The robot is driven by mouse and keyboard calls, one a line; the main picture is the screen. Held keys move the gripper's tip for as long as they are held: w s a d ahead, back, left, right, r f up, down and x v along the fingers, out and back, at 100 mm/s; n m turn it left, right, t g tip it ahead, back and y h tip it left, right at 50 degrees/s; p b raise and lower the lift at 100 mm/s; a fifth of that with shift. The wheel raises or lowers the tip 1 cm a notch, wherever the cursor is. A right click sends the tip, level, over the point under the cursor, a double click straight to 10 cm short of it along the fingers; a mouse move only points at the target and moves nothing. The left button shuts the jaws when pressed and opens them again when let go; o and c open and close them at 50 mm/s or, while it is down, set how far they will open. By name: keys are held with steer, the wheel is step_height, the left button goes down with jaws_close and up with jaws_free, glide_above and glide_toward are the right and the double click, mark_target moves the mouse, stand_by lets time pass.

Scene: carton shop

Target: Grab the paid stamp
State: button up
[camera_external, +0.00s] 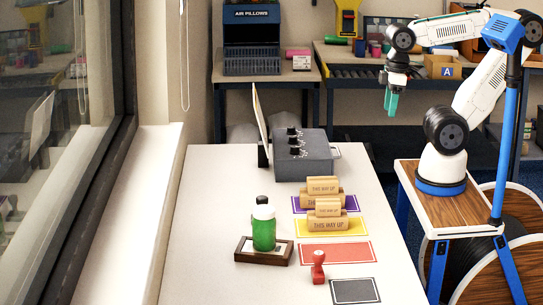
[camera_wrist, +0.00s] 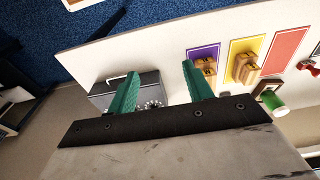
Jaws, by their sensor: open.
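No stamp shows a readable "PAID" mark. A small red stamp (camera_external: 318,267) with a round knob stands on the white table between the red mat and the dark grey mat; it shows at the right edge of the wrist view (camera_wrist: 308,66). Two wooden block stamps marked "THIS WAY UP" stand on the yellow mat (camera_external: 327,222) and the purple mat (camera_external: 323,200). My gripper (camera_external: 391,103), with green fingers, is open and empty, raised beyond the table's right side, far from the stamps. In the wrist view its fingers (camera_wrist: 160,64) are spread apart.
A green bottle (camera_external: 264,232) with a white cap stands at a wooden-framed tray (camera_external: 240,254) left of the mats. A grey box with black knobs (camera_external: 306,160) stands at the table's far end. The table's front left is clear.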

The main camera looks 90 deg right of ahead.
steer(key=shift+o, duration=0.2)
steer(key=shift+w, duration=0.1)
steer(key=w+a+f+n+t+y, duration=0.1)
steer(key=w+a+n+t+y, duration=0.1)
steer(key=w+a, duration=0.8)
steer(key=n+t+y, duration=0.4)
glide_toward(314, 261)
steer(key=w+d+r, duration=0.1)
steer(key=d+r, duration=0.1)
steer(key=d, duration=0.4)
steer(key=w+d+r, duration=0.2)
steer(key=d, duration=0.5)
steer(key=a+f+t, duration=0.1)
steer(key=a+f, duration=0.1)
steer(key=a, duration=0.2)
steer(key=s+a+f+t, duration=0.1)
steer(key=a+f, duration=0.1)
steer(key=a, duration=0.3)
steer(key=s+a+f+t+y, duration=0.1)
steer(key=a+f, duration=0.2)
steer(key=a, duration=0.1)
steer(key=shift+s+a+n, duration=0.1)
steer(key=shift+a+n, duration=0.25)
steer(key=shift+n, duration=0.05)
steer(key=x, duration=0.7)
steer(key=shift+a+f, duration=0.2)
steer(key=shift+f, duration=0.2)
steer(key=c, duration=1)
